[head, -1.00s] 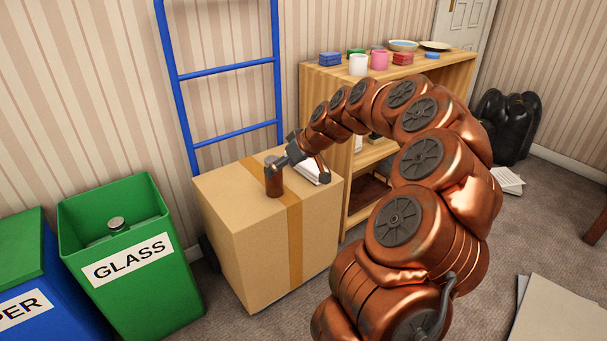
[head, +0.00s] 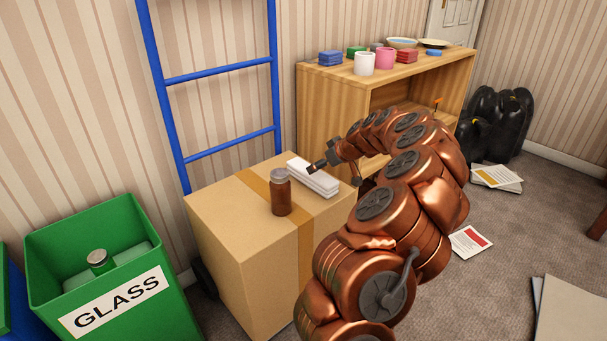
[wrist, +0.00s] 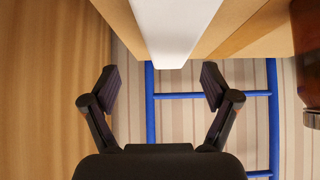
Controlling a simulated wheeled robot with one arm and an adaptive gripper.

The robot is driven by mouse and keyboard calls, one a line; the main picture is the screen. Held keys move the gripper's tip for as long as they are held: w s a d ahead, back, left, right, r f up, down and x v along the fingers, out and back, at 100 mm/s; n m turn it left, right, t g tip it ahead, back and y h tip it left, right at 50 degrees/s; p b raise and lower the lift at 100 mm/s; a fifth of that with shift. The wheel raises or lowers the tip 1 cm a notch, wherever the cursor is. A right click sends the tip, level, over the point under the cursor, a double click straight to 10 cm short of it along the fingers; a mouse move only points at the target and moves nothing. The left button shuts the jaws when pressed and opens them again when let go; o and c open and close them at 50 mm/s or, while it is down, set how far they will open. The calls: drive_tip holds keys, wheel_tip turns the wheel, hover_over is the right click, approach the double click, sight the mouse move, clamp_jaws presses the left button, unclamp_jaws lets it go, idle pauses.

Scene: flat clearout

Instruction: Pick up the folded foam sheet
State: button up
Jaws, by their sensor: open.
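The folded foam sheet (head: 318,181) looks like a white layered slab. It lies on top of the cardboard box (head: 240,235), beside a brown jar (head: 281,195). Nothing is between the fingers.
The brown jar (wrist: 307,55) stands close by at the right in the wrist view. A blue ladder (head: 215,75) leans on the wall behind the box. A wooden shelf (head: 325,90) with cups stands to the right. A green glass bin (head: 150,245) is at the left.

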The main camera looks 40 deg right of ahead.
drive_tip(key=x, duration=0.3)
drive_tip(key=shift+w+a+f+b, duration=0.1)
drive_tip(key=shift+a+b, duration=0.25)
drive_tip(key=shift+b, duration=0.05)
drive_tip(key=w+f+b, duration=0.2)
drive_tip(key=f, duration=0.1)
drive_tip(key=shift+w+a, duration=0.15)
drive_tip(key=shift+a, duration=0.2)
drive_tip(key=shift+w+d+f, duration=0.1)
drive_tip(key=shift+w+f, duration=0.2)
drive_tip(key=c, duration=1.1)
drive_tip(key=shift+c, duration=0.2)
drive_tip(key=shift+r, duration=0.2)
